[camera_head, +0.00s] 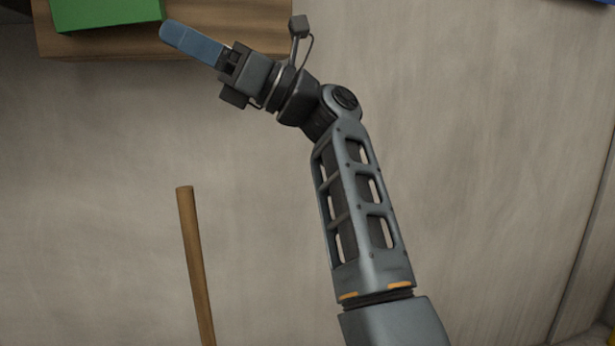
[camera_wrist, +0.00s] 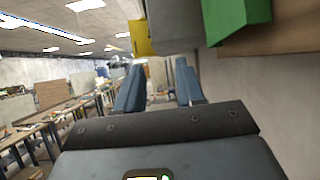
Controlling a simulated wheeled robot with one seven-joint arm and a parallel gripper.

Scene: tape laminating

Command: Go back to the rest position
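My gripper (camera_head: 192,44) is at the upper left of the head view, with my arm reaching up from the lower right. Its blue-grey fingers overlap the edge of a brown wooden panel (camera_head: 262,30) in the picture, close to a green block (camera_head: 105,14). Whether they touch is not clear. In the wrist view my gripper (camera_wrist: 160,88) has its two fingers apart, with nothing seen between them. No task object is named.
The green block (camera_wrist: 238,20) and a grey piece (camera_wrist: 186,52) are near the fingers in the wrist view, with a yellow box (camera_wrist: 140,38) beyond. A wooden bar (camera_head: 196,265) is at lower left in the head view. Work tables (camera_wrist: 35,127) stand at left.

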